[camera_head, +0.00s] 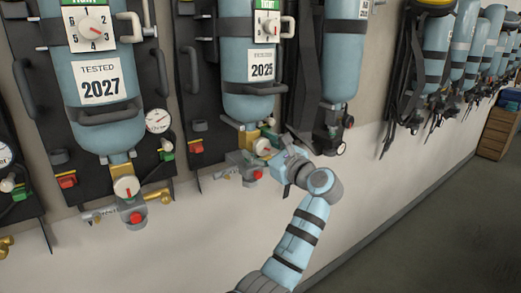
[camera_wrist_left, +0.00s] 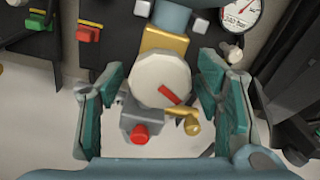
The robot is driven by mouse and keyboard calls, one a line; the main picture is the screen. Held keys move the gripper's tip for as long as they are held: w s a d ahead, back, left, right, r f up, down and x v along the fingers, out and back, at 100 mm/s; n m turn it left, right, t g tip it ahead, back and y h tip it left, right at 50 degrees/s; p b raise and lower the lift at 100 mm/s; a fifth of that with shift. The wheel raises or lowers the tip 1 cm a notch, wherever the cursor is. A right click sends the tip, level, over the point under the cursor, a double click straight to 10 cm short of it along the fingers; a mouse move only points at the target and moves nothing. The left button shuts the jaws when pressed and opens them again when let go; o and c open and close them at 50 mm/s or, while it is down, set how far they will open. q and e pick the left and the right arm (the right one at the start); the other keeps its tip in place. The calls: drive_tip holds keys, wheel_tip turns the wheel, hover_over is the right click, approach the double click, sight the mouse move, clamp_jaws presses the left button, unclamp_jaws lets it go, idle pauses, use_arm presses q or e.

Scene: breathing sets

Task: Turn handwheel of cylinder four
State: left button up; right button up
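The white round handwheel with a red mark (camera_head: 262,147) sits below the blue cylinder labelled 2025 (camera_head: 250,92) on the wall. No cylinder number is readable. My left gripper (camera_head: 277,155) is at this handwheel, coming from the lower right, and partly covers the valve area. In the left wrist view, the handwheel (camera_wrist_left: 158,80) lies between the two green-padded fingers of my left gripper (camera_wrist_left: 162,85). The fingers are spread, with a gap visible on both sides of the wheel. My right gripper is not in view.
A brass block (camera_wrist_left: 163,42) is above the wheel; a red knob (camera_wrist_left: 139,134) and brass fitting (camera_wrist_left: 190,122) sit just below. A gauge (camera_wrist_left: 240,14) is at upper right. Another cylinder labelled 2027 (camera_head: 104,60) hangs left. Open floor (camera_head: 440,230) lies to the right.

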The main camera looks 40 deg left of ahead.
use_arm(q)
drive_tip(key=c, duration=1)
drive_tip(key=shift+c, duration=0.2)
drive_tip(key=shift+n, duration=0.4)
